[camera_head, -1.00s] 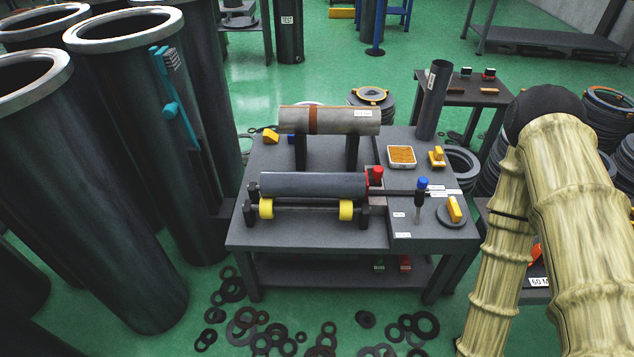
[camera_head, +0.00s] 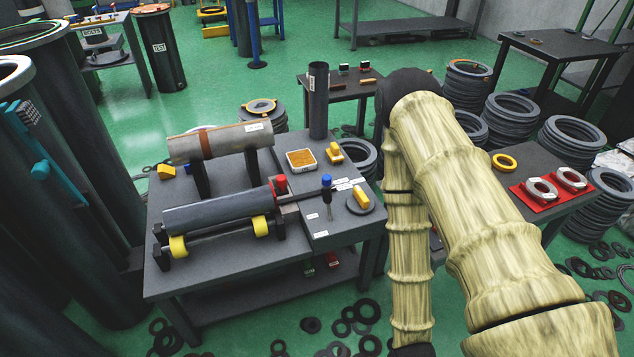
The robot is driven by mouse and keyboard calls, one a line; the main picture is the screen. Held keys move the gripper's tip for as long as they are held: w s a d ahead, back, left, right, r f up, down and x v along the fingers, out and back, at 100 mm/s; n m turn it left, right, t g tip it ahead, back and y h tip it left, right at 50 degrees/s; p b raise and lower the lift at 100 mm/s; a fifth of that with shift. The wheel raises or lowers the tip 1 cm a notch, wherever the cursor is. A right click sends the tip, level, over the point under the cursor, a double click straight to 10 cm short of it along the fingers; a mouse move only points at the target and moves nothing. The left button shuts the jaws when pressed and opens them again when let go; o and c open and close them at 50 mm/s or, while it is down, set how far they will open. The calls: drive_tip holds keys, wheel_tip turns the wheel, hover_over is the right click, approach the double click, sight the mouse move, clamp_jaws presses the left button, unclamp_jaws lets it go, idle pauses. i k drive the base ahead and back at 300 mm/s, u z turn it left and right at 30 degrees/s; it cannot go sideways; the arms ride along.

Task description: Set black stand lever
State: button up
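A dark work table (camera_head: 215,283) holds a grey cylinder lying on a roller stand with yellow wheels (camera_head: 178,246). At the cylinder's right end is a red knob (camera_head: 280,184) on a dark block. To its right a thin black upright lever with a blue top (camera_head: 327,182) stands on the raised right part of the table. I cannot tell which of these is the black stand lever. Behind, a second grey cylinder with a brown band (camera_head: 222,141) rests on two black supports. My arm hangs down right of the table, and my gripper is out of the frame.
Tall dark cylinders (camera_head: 70,130) stand at the left. A side table (camera_head: 540,170) at the right bears a red tray with metal rings. Flat black rings (camera_head: 345,325) lie on the floor in front. A small table with a dark tube stands behind.

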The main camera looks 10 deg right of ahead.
sight(327, 197)
drive_tip(key=k, duration=0.5)
drive_tip(key=u, duration=0.75)
drive_tip(key=i, duration=0.95)
drive_tip(key=z, duration=0.55)
drive_tip(key=i, duration=0.55)
drive_tip(key=z, duration=0.5)
